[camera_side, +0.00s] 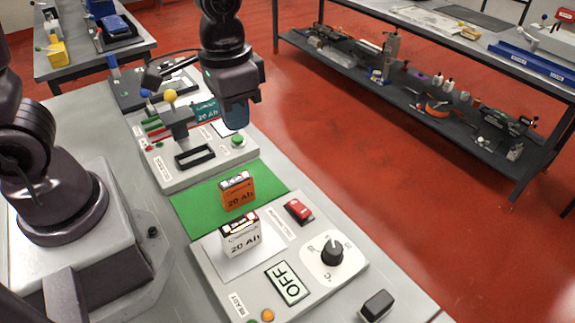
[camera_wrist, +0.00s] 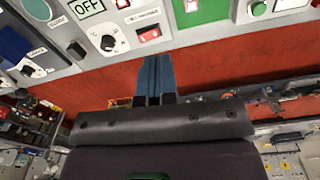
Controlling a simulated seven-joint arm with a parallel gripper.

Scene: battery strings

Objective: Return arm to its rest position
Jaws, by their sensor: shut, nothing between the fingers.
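My gripper (camera_side: 236,118) hangs at the end of the arm above the far half of the bench, with its blue fingers pointing down. In the wrist view its blue fingers (camera_wrist: 152,75) are together, with nothing between them. An orange 20 Ah battery (camera_side: 237,193) stands upright on the green mat (camera_side: 185,210). A white 20 Ah battery (camera_side: 240,238) stands upright on the near tester panel (camera_side: 211,268). A teal 20 Ah battery (camera_side: 205,111) is behind the gripper, partly hidden.
The near panel has an OFF display (camera_side: 288,284), a black knob (camera_side: 332,252) and a red switch (camera_side: 299,209). Red floor (camera_side: 340,150) lies open to the right.

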